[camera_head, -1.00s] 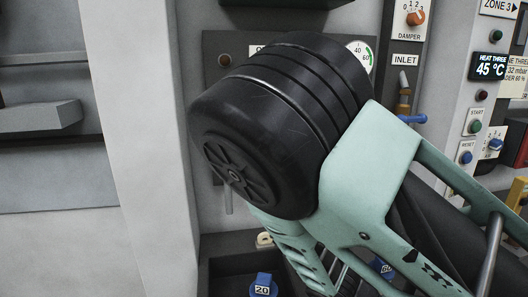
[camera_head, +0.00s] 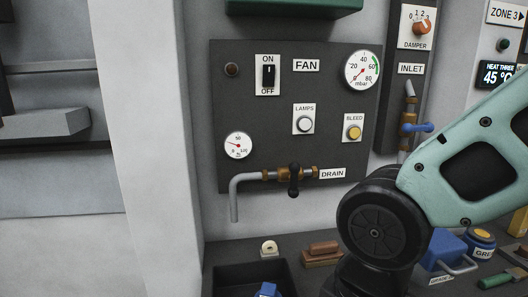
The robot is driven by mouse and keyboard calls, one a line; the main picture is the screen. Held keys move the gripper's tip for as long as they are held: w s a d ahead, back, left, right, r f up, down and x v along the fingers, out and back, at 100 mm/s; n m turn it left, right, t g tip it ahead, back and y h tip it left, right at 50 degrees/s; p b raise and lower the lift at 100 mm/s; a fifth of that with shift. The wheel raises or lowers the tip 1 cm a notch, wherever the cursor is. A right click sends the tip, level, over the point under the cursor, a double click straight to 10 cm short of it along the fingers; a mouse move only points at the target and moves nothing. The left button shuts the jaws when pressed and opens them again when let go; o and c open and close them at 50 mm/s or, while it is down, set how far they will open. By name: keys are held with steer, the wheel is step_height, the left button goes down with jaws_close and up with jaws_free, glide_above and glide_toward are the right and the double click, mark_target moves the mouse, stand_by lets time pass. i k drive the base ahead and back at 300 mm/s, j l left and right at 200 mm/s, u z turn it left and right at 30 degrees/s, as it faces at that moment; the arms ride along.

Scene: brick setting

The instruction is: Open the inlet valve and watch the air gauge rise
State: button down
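The inlet valve (camera_head: 409,128) is a brass body on a vertical pipe under an INLET label (camera_head: 411,69), right of the fan panel. Its blue lever (camera_head: 424,127) points right, across the pipe. A round white mbar gauge (camera_head: 362,69) with a green arc sits at the panel's top right; its needle is too small to read surely. A smaller white gauge (camera_head: 238,145) is at lower left. No gauge carries a readable air label. My gripper is out of view; only my arm's links show at the right.
The grey panel (camera_head: 275,110) also holds a fan switch, lamps and bleed buttons and a drain valve (camera_head: 293,175) with a black lever. A blue container (camera_head: 447,243), a brown block (camera_head: 322,253) and a green-handled tool (camera_head: 497,281) lie below. My arm link stands close before the bench.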

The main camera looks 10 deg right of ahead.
mark_target(408, 128)
steer(key=z, duration=0.8)
